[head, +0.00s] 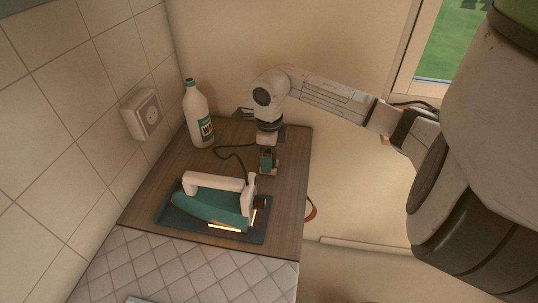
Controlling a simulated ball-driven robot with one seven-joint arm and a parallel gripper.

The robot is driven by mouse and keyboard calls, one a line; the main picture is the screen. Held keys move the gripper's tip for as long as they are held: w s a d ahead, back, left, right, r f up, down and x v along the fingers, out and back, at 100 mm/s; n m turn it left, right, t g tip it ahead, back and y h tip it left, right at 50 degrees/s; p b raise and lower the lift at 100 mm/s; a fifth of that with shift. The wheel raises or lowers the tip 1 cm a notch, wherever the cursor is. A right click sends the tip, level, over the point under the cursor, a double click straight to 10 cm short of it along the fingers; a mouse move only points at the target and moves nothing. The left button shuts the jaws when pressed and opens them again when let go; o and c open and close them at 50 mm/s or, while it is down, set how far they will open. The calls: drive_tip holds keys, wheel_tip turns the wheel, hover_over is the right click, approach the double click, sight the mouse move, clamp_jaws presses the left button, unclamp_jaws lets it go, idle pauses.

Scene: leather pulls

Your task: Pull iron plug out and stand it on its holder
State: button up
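The iron (210,208), with a teal body and white handle, rests on a dark blue flat tray (172,221), which may be its holder. An orange glow shows along its lower right edge. A dark cord (222,152) curls from near the iron up toward my gripper (267,168). My gripper points down just behind and right of the iron, apart from its handle. Its fingers are too small to read, and I cannot make out the plug.
A quilted pale surface (185,268) lies in front. A window (450,45) is at upper right.

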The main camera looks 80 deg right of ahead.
wheel_tip(320, 180, up, 10)
drive_tip(key=shift+r+b, duration=0.25)
drive_tip(key=shift+b, duration=0.5)
